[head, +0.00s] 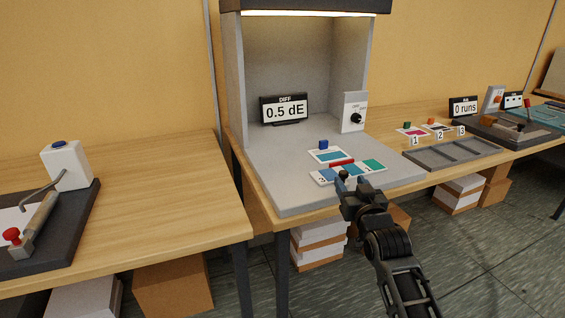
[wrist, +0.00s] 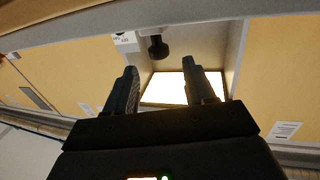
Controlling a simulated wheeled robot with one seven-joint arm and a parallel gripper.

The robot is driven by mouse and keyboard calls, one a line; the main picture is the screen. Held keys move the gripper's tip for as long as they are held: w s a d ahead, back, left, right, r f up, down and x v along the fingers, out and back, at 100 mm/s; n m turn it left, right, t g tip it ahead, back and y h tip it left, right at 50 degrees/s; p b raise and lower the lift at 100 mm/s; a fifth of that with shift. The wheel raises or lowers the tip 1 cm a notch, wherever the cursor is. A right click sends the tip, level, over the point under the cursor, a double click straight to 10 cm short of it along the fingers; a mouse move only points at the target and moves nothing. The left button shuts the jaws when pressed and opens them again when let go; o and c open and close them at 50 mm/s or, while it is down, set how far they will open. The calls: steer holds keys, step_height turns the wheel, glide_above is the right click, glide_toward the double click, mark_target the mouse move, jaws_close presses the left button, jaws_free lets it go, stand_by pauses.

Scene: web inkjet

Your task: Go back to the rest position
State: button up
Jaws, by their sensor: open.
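My gripper (head: 350,180) is at the front edge of the grey viewing booth (head: 285,195), close to the colour cards in the head view. In the wrist view my gripper (wrist: 174,80) has its two fingers apart with nothing between them. The wrist camera looks upward into the booth, with the bright lamp panel (wrist: 168,89) behind the fingers. A black knob (wrist: 158,47) on a white box shows above the fingers there. My arm reaches up from the lower right of the head view.
Colour cards (head: 375,166), a red block (head: 342,162) and a blue block (head: 323,145) lie on the booth floor. A display (head: 284,110) reads 0.5 dE. A numbered tray (head: 452,153) stands right. The left table (head: 190,210) has a clear stretch. Boxes (head: 320,240) stand below.

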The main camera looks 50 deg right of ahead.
steer(key=s+a+f+n+t+y, duration=0.1)
steer(key=s+a+f+n+y, duration=0.15)
steer(key=a, duration=0.55)
steer(key=s+a+f+n+t+y, duration=0.1)
steer(key=s+a+f+y, duration=0.15)
steer(key=a, duration=0.55)
steer(key=s+a+f+n+t+y, duration=0.1)
steer(key=s+a+n+y, duration=0.15)
steer(key=a, duration=0.65)
steer(key=s+a+r+n+y, duration=0.1)
steer(key=s+a+r+y, duration=0.1)
steer(key=s+a, duration=0.5)
steer(key=s+a+r+n+y, duration=0.2)
steer(key=s+a, duration=0.4)
steer(key=s, duration=0.3)
steer(key=shift+s+a+r+y, duration=0.25)
steer(key=shift+a+r+y, duration=0.1)
steer(key=shift+r+y, duration=0.5)
